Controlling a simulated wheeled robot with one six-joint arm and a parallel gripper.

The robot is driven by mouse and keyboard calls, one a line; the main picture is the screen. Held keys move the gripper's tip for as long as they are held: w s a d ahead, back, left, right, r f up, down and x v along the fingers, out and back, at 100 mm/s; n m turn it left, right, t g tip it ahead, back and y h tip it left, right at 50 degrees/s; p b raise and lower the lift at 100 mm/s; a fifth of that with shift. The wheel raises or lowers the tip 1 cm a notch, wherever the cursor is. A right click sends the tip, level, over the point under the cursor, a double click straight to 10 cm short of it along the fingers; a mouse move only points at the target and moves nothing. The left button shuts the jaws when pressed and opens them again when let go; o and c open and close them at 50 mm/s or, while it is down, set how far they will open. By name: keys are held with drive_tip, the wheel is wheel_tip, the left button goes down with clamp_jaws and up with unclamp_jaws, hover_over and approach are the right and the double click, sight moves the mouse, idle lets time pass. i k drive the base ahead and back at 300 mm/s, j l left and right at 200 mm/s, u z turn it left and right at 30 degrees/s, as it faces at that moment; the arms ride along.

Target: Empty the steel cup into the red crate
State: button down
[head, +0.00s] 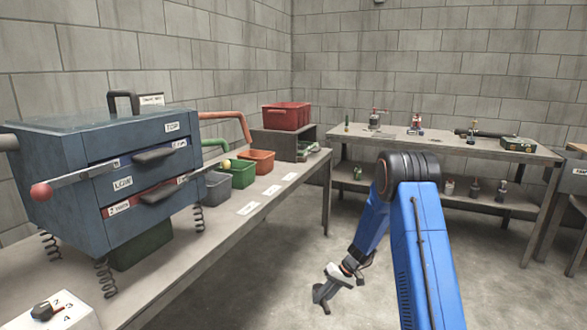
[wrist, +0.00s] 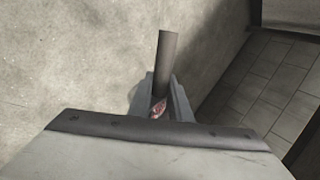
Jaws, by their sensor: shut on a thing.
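My gripper (head: 331,280) hangs low over the floor in front of the side bench, at the end of my blue arm. In the wrist view my gripper (wrist: 160,97) is shut on a grey bar-like thing (wrist: 166,62) that sticks out past the fingers. A small red and white patch (wrist: 159,109) shows between the fingers. I cannot tell if the bar belongs to the steel cup; I make out no cup for certain. The red crate (head: 287,115) stands on a dark raised stand at the far end of the side bench, well above my gripper.
An orange bin (head: 258,162), a green bin (head: 242,174) and a grey bin (head: 218,186) line the side bench. A blue drawer cabinet (head: 95,185) with protruding rods stands nearer. The back table (head: 445,148) holds several small items. Floor between is clear.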

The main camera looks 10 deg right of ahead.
sight(290, 116)
drive_tip(key=i+l, duration=0.65)
drive_tip(key=i, duration=0.1)
